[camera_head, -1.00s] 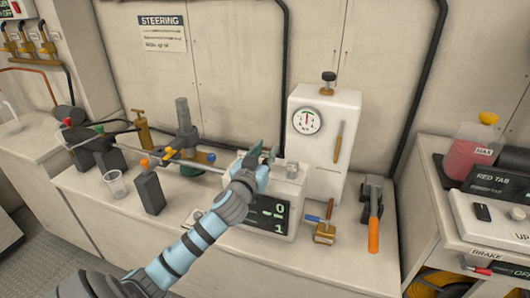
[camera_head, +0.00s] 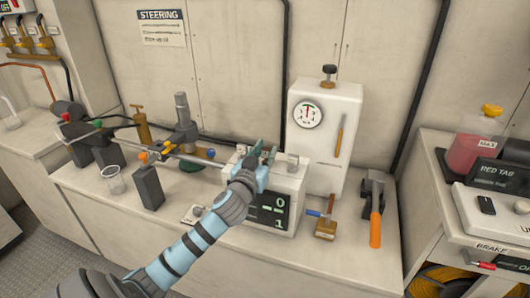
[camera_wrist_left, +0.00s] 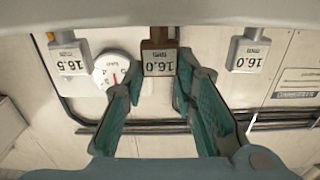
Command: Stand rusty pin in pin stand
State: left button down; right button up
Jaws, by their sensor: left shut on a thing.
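The rusty pin (camera_wrist_left: 159,62) is a dark brown block marked 16.0 in the left wrist view. It sits between the fingertips of my left gripper (camera_wrist_left: 159,88), which is shut on it. In the head view the gripper (camera_head: 262,158) is over the top of a white box (camera_head: 292,183) with a dark number display; its fingers hide the pin there. Grey pins marked 16.5 (camera_wrist_left: 68,57) and 16.0 (camera_wrist_left: 248,54) flank the rusty pin in the wrist view. I cannot tell which thing is the pin stand, or whether the rusty pin touches the box. My right gripper is out of view.
A tall white cabinet with a dial (camera_head: 307,114) stands behind the box. A brush (camera_head: 325,227) and an orange-handled tool (camera_head: 375,222) lie to the right. A clear cup (camera_head: 114,180), a dark block (camera_head: 148,188) and a rod assembly (camera_head: 185,150) crowd the left.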

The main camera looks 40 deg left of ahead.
pick_arm(q)
jog(key=c, duration=1.2)
grip_release()
jog(key=shift+s, duration=0.1)
jog(key=v, duration=1.2)
